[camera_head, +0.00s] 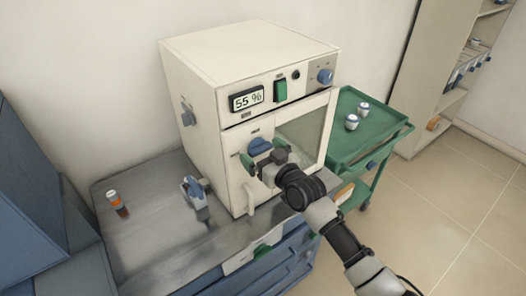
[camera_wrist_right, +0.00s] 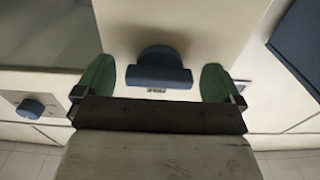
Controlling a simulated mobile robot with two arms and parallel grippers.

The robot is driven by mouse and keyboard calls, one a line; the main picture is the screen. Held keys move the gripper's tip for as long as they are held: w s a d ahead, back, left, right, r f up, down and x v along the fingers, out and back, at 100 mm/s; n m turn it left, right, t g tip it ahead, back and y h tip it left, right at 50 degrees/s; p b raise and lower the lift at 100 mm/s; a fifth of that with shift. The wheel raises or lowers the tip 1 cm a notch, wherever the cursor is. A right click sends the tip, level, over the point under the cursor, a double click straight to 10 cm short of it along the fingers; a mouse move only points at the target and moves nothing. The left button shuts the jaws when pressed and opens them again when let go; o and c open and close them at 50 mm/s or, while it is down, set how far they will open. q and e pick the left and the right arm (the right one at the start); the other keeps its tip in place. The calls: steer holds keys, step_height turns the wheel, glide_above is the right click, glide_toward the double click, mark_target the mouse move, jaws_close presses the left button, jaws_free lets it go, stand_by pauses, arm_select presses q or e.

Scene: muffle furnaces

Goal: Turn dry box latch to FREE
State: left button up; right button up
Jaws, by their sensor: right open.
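The dry box (camera_head: 195,75) is a cream cabinet on a grey bench, with a display reading 55 % and a window in its door. Its latch (camera_head: 260,146) is a blue knob on the door front, left of the window. In the right wrist view the latch (camera_wrist_right: 158,70) sits between the two green fingertips, with a gap on each side. My right gripper (camera_head: 267,160) is open at the latch; it also shows in the right wrist view (camera_wrist_right: 158,84). The gripper partly hides the latch's surroundings in the head view. My left gripper is not in view.
A white door handle (camera_head: 249,200) hangs below the latch. A blue dial (camera_head: 325,76) and green switch (camera_head: 280,90) are on the top panel. A green cart (camera_head: 375,150) stands right.

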steer(key=c, duration=0.9)
steer(key=shift+m, duration=0.3)
steer(key=m, duration=0.3)
steer(key=shift+m, duration=0.3)
steer(key=m, duration=0.4)
steer(key=shift+s+a+r, duration=0.1)
steer(key=shift+a, duration=0.05)
steer(key=m, duration=0.5)
steer(key=shift+p, duration=0.4)
steer(key=m+p, duration=0.1)
steer(key=m, duration=0.3)
steer(key=shift+r+m, duration=0.1)
steer(key=shift+m, duration=0.2)
